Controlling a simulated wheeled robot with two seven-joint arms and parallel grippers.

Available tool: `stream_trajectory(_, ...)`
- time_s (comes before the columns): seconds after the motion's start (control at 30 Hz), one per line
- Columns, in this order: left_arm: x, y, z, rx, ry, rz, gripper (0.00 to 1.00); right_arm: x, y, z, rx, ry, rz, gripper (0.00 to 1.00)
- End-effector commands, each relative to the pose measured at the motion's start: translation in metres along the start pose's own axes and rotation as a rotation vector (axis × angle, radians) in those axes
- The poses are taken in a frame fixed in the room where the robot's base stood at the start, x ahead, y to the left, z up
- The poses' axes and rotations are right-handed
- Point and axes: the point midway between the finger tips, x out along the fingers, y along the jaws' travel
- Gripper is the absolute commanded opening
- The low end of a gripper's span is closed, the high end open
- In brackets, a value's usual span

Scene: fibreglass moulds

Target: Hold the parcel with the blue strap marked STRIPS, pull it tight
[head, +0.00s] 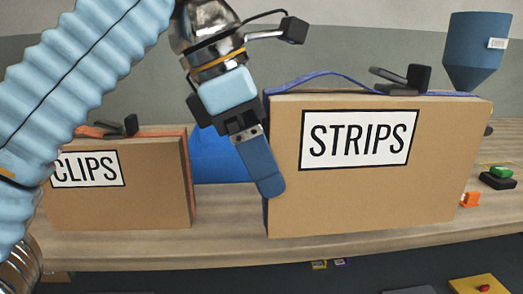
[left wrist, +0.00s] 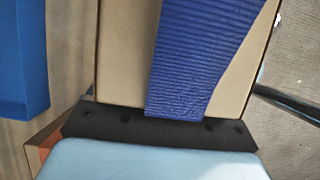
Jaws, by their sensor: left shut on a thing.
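The STRIPS parcel (head: 380,195), a brown box with a white label, stands upright on the bench. Its blue strap (head: 318,75) runs over the top and bows up slack on the left, leading to a black buckle (head: 405,80) with a raised lever. The left wrist view shows the strap (left wrist: 205,55) along the cardboard end (left wrist: 125,55), close to the gripper body. My right gripper is out of view.
A CLIPS parcel (head: 120,205) with an orange strap stands to the left. A blue box (head: 218,158) sits behind, between the parcels. A blue hopper (head: 475,50) is at the back right. Small green (head: 501,172) and orange (head: 470,200) items lie right of the parcel.

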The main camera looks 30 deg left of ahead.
Motion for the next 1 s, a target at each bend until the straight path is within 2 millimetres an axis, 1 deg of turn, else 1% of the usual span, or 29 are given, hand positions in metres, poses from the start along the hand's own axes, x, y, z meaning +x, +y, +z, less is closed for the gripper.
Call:
stream_trajectory(0.3, 0.014, 0.0, -0.006, 0.001, -0.002, 0.001, 0.24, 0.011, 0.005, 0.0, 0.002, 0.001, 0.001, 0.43)
stream_trajectory(1.0, 0.042, 0.0, -0.017, 0.001, -0.002, 0.001, 0.24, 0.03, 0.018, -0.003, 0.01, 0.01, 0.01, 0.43)
